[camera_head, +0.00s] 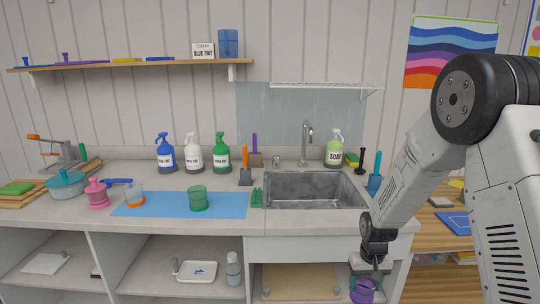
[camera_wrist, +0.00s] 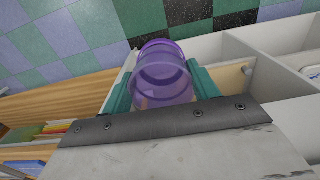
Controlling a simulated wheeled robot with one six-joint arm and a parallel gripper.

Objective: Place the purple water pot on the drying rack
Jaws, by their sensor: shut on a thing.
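The purple water pot (camera_head: 362,291) is a translucent purple cup, low at the right in the head view, in front of the counter. It fills the middle of the wrist view (camera_wrist: 163,82). My gripper (camera_head: 366,271) is shut on it, with a teal finger on each side of the pot in the wrist view. The pot is held in the air and looks empty; part of it is hidden by the gripper in the head view. A thin wire rack (camera_head: 322,86), seemingly the drying rack, is fixed on the wall above the sink, with nothing seen on it.
The sink (camera_head: 313,190) with its faucet (camera_head: 306,143) lies below the rack. A soap bottle (camera_head: 334,150), a black plunger-like tool (camera_head: 361,160) and a blue holder (camera_head: 375,182) stand to its right. A green cup (camera_head: 198,198) stands on the blue mat (camera_head: 232,206).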

